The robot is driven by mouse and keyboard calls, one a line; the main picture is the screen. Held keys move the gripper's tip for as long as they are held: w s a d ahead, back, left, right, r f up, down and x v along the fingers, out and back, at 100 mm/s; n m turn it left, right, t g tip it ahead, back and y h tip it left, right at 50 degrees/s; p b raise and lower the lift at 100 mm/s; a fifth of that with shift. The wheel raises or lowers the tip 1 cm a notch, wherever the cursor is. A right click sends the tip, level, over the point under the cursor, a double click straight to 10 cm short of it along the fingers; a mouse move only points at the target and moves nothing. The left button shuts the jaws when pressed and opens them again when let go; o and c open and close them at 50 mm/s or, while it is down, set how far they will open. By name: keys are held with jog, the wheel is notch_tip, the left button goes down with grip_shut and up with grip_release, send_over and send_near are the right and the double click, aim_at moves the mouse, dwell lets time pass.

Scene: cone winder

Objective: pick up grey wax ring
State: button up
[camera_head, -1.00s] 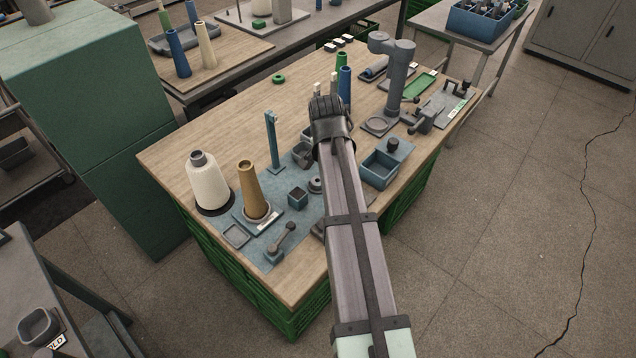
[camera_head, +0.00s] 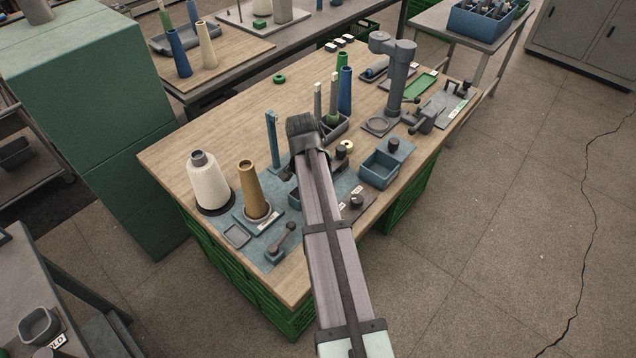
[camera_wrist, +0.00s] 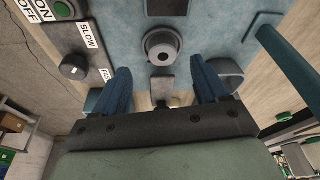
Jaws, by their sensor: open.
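A round grey ring-like piece (camera_wrist: 161,46) with a dark centre sits on the blue-grey plate in the wrist view; it looks like the grey wax ring, though I cannot be sure. My gripper (camera_wrist: 160,84) is open, its two blue fingers spread apart with the ring just beyond them in the picture. A small grey block (camera_wrist: 162,91) shows between the fingers. In the head view my gripper (camera_head: 291,172) is low over the plate, its fingers mostly hidden by my arm, and the ring is hidden there too.
A teal post (camera_head: 273,140) stands close to the left of my gripper. A brown cone (camera_head: 254,190) and a white yarn cone (camera_head: 208,183) stand further left. A blue tray (camera_head: 379,170) lies to the right. A dark knob (camera_wrist: 73,67) sits beside the SLOW label.

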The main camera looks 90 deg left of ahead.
jog(key=shift+a+x, duration=0.15)
jog(key=shift+x, duration=1.2)
jog(key=shift+a+x, duration=0.2)
jog(key=shift+x, duration=1.1)
jog(key=shift+r, duration=0.1)
jog(key=c, duration=1.1)
